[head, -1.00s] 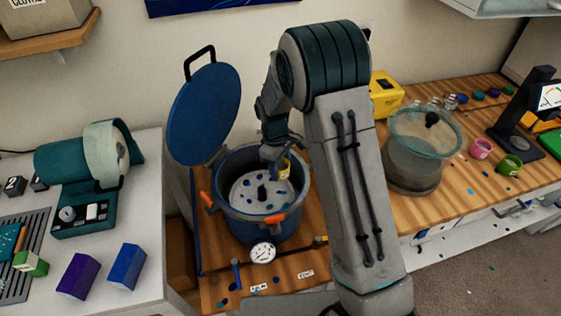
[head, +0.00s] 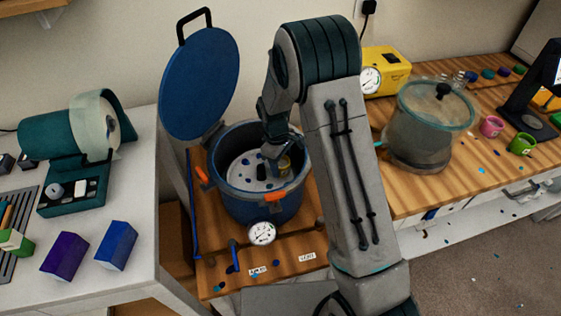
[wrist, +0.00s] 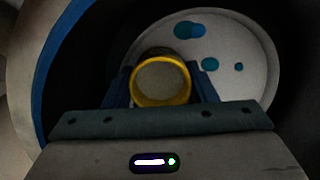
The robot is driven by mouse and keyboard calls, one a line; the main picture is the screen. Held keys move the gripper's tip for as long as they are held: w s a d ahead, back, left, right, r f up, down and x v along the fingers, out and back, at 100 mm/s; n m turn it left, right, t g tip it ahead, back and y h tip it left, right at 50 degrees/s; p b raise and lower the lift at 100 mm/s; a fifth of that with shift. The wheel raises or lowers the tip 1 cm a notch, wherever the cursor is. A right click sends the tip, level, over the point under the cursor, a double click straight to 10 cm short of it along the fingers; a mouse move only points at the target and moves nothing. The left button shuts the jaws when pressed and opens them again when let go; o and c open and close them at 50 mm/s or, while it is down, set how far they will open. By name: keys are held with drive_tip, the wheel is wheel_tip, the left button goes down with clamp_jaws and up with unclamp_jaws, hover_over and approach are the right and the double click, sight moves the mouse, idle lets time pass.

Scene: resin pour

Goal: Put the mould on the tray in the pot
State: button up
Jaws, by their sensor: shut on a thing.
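The mould is a small cup with a yellow rim (wrist: 160,82) and grey-beige inside. My gripper (wrist: 160,88) is shut on it, with a finger on each side. The blue pot (head: 262,205) stands open on the wooden bench, its round blue lid (head: 200,85) tilted up behind it. The pale, paint-spotted plate (head: 240,172) lies inside the pot. In the head view my gripper (head: 274,160) is down inside the pot with the mould (head: 284,165) close above the plate. I cannot tell whether the mould touches the plate.
The pot has orange clamps (head: 248,199) and a gauge (head: 262,233) at its front. A lidded clear pot (head: 425,130) and a yellow pump (head: 385,72) stand to the right. Pink (head: 491,126) and green (head: 522,144) cups stand farther right.

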drive_tip(key=shift+f+b, duration=0.4)
drive_tip(key=shift+f, duration=0.15)
idle(0.4)
drive_tip(key=o, duration=1.1)
wheel_tip(320, 180, up, 15)
drive_tip(key=p, duration=0.9)
